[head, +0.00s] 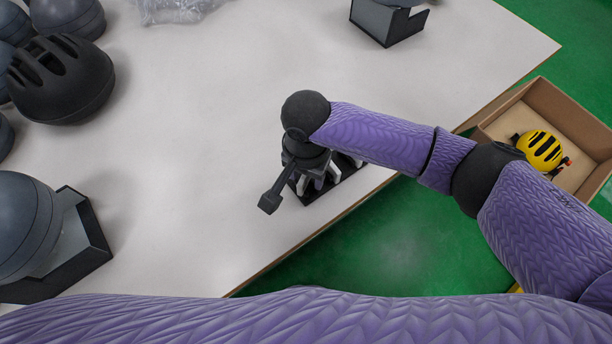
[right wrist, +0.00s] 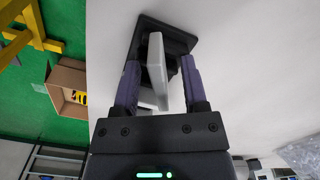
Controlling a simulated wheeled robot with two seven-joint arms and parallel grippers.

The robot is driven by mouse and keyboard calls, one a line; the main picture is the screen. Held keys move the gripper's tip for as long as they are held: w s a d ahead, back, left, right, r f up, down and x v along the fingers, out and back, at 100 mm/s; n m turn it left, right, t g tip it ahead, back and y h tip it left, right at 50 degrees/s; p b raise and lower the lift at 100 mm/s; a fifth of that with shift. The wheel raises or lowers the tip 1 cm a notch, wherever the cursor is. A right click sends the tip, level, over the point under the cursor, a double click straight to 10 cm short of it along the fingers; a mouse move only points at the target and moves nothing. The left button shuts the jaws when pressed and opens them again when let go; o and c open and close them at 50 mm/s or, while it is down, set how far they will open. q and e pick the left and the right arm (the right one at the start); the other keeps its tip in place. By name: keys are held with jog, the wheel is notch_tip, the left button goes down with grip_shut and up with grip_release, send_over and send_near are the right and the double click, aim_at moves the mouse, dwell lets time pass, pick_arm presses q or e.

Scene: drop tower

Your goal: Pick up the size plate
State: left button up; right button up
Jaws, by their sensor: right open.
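A pale size plate (right wrist: 157,65) stands on edge in a small black holder (right wrist: 150,22) in the right wrist view. Another pale surface shows lower down between the fingers, partly hidden. My right gripper (right wrist: 160,75) is open, with one purple finger on each side of the plate and gaps between. In the head view my right gripper (head: 314,182) points down over the holder (head: 322,196) near the table's right edge, and my wrist hides much of the plate. My left gripper is not in view.
The white table (head: 200,140) is clear left of the holder. Dark helmets (head: 62,80) stand at the left, one on a black stand (head: 88,258). Another stand (head: 385,24) is at the back. A cardboard box (head: 590,128) with a yellow helmet (head: 540,150) lies beyond the right edge.

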grip_shut()
jog(key=shift+r, duration=0.1)
